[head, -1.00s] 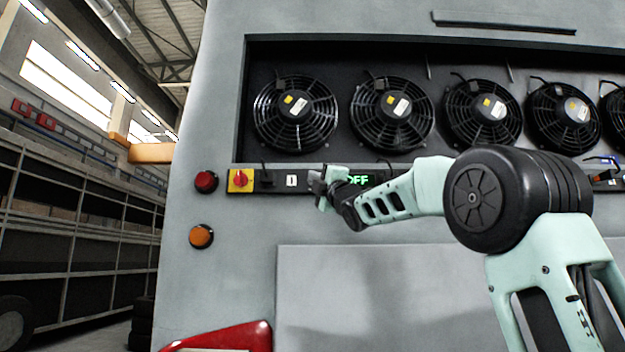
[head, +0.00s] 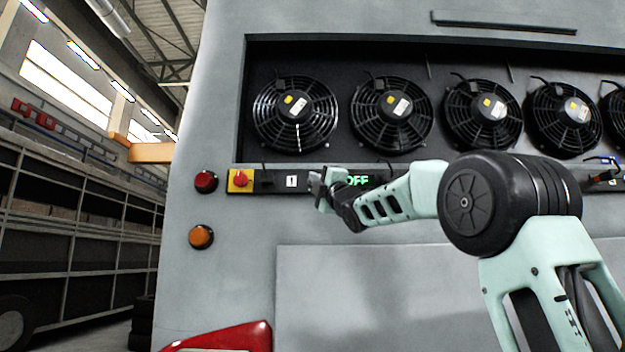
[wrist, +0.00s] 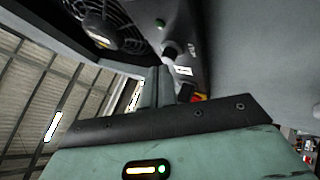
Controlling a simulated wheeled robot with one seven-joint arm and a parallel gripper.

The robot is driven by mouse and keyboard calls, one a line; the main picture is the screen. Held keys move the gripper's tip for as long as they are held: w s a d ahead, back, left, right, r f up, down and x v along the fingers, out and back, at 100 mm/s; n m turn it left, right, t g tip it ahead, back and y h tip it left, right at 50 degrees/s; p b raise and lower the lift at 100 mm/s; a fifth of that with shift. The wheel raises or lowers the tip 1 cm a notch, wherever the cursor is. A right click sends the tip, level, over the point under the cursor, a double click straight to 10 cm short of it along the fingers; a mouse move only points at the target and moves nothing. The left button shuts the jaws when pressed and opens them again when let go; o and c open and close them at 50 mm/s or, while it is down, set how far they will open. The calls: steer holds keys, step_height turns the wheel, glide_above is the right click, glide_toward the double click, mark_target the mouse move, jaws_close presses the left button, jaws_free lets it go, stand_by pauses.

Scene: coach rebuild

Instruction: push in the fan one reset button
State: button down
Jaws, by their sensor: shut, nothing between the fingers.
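The dark control strip (head: 272,181) runs below the fans. A white label marked 1 (head: 291,181) sits on it, left of my gripper (head: 318,183). The label also shows in the wrist view (wrist: 183,71). My gripper is shut and empty, its tips close in front of the strip. In the wrist view the fingers (wrist: 156,82) point toward a dark rounded part (wrist: 169,53) beside the label, possibly the reset button. I cannot tell whether they touch. In the head view my gripper hides that spot.
A red knob on a yellow plate (head: 240,180) is left of the label. A red button (head: 206,181) and an orange button (head: 201,236) sit on the grey panel further left. Several fans, the first at far left (head: 295,114), fill the recess above.

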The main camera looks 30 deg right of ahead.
steer(key=shift+s+a, duration=0.1)
steer(key=shift+s+a+b, duration=0.5)
steer(key=shift+s+b, duration=0.2)
steer(key=shift+b, duration=0.25)
steer(key=s+a+b, duration=0.1)
steer(key=s+b, duration=0.1)
steer(key=s+a+b, duration=0.1)
steer(key=s+b, duration=0.1)
steer(key=shift+a, duration=0.4)
stand_by(0.3)
